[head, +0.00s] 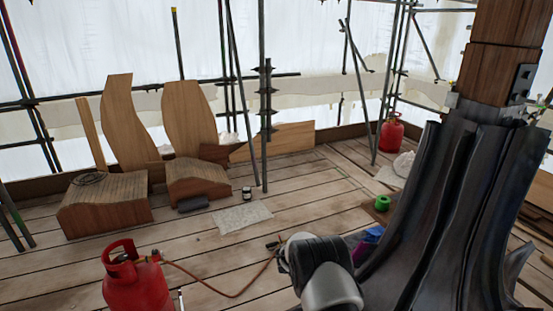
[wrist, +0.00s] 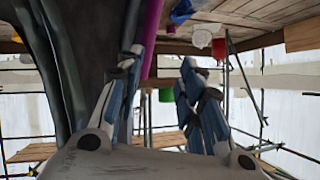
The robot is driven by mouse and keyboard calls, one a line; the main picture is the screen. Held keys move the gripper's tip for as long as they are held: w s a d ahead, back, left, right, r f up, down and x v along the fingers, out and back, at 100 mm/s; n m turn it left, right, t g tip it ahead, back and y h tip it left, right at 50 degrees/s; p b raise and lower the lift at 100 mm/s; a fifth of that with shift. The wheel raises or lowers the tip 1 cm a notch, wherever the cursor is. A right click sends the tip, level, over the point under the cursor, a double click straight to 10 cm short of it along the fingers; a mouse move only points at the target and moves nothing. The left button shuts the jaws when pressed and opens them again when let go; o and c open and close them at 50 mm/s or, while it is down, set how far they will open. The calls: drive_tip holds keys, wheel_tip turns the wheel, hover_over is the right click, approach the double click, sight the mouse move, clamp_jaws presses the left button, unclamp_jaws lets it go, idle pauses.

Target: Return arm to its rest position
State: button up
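My gripper (wrist: 160,62) shows in the wrist view with its two blue-grey fingers spread apart. I see nothing held between them. In the head view, a grey and black part of my arm (head: 328,278) shows at the bottom centre; the fingers cannot be made out there. The dark fluted metal spire (head: 435,215) rises close on the right, below a wooden post (head: 505,50). The spire also fills the left of the wrist view (wrist: 95,45), close beside the left finger. The wrist picture appears turned over, with the floor at the top.
A red gas bottle (head: 136,283) with a hose (head: 215,291) stands front left. Another red bottle (head: 391,133) stands at the back. Scaffold poles (head: 262,110), wooden blocks (head: 105,205), a green roll (head: 382,203) and a blue-purple item (head: 368,240) are around. Middle planks are mostly clear.

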drive_tip(key=w+a+r+n+t+y, duration=0.1)
drive_tip(key=w+a+r+t+y, duration=0.1)
drive_tip(key=r, duration=0.4)
drive_tip(key=w+a+r+n+t+y, duration=0.1)
drive_tip(key=w+a+r, duration=0.15)
drive_tip(key=r, duration=0.45)
drive_tip(key=s+a+r+n+t+y, duration=0.1)
drive_tip(key=a+r+n+y, duration=0.1)
drive_tip(key=a+r, duration=0.35)
drive_tip(key=s+a+r+n+t+y, duration=0.1)
drive_tip(key=a+r+n+y, duration=0.15)
drive_tip(key=r, duration=0.65)
drive_tip(key=s+a+r+n+y, duration=0.2)
drive_tip(key=s+a+r+y, duration=0.1)
drive_tip(key=s+r, duration=0.55)
drive_tip(key=s+a+r+n+g+y, duration=0.1)
drive_tip(key=s+n+g, duration=0.1)
drive_tip(key=s, duration=0.8)
drive_tip(key=s+a+r+n+g+y, duration=0.1)
drive_tip(key=s+a+n+g, duration=0.1)
drive_tip(key=s, duration=0.9)
drive_tip(key=s+d+f+n+g+h, duration=0.1)
drive_tip(key=s+d+f, duration=0.1)
drive_tip(key=s, duration=0.9)
drive_tip(key=s+d+f+g+h, duration=0.1)
drive_tip(key=s+d+f+g, duration=0.1)
drive_tip(key=s, duration=0.8)
drive_tip(key=shift+s+d+f+n, duration=0.35)
drive_tip(key=shift+s+d+f, duration=0.05)
drive_tip(key=shift+d+f, duration=0.4)
